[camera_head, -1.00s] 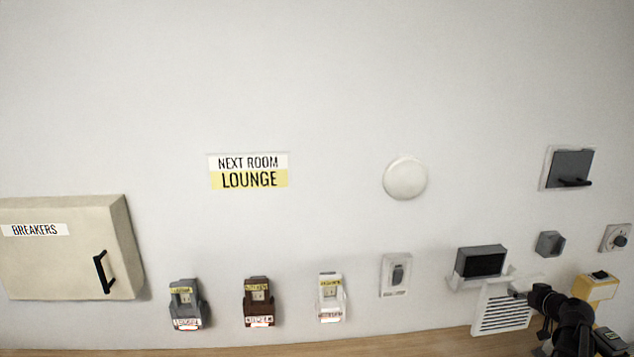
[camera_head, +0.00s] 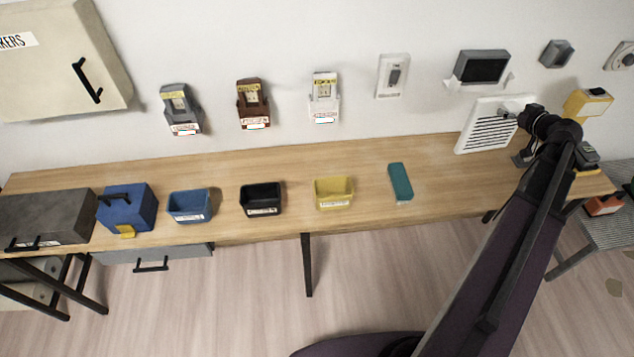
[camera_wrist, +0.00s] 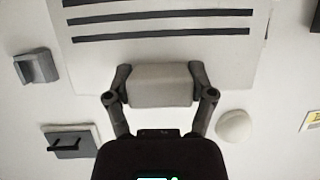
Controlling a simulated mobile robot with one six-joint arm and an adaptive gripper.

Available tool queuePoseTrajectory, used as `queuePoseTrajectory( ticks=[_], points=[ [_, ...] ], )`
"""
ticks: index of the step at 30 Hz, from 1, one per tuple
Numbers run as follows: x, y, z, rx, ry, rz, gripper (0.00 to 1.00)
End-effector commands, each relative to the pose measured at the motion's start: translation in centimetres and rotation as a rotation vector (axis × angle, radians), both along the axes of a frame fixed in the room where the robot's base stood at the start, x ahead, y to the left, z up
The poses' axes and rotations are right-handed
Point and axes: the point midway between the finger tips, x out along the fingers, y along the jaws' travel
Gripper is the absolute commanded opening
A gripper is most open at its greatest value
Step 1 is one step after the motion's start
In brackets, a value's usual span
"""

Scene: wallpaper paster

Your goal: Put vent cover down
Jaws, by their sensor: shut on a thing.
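The vent cover (camera_head: 487,128) is a white square plate with dark slats. It is held upright and slightly tilted near the back of the wooden table, below the dark wall opening. My gripper (camera_head: 522,117) is shut on the block-like handle at its right side. In the wrist view my gripper (camera_wrist: 160,86) has a finger on each side of the grey handle, with the vent cover (camera_wrist: 165,50) beyond it. I cannot tell whether its lower edge touches the table.
The wooden table (camera_head: 350,220) has clear room left of the vent cover, around a teal block (camera_head: 400,182). Yellow (camera_head: 334,192), black (camera_head: 262,198) and blue (camera_head: 189,205) bins stand further left. A dark wall opening (camera_head: 482,67) is behind. A yellow device (camera_head: 588,103) is at right.

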Motion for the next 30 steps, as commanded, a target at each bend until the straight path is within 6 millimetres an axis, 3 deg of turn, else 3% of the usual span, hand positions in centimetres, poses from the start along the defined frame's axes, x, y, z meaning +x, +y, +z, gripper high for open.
queuePoseTrajectory(
  ticks=[1, 15, 22, 30],
  points=[
    [-0.9, 0.6, -1.4, 0.000, 0.001, 0.016, 0.13],
    [-7.5, 5.1, -7.6, 0.003, -0.004, 0.202, 0.13],
    [-9.8, 6.9, -9.4, 0.001, -0.014, 0.275, 0.13],
    [-10.7, 7.5, -9.9, 0.003, -0.020, 0.304, 0.13]
  ],
)
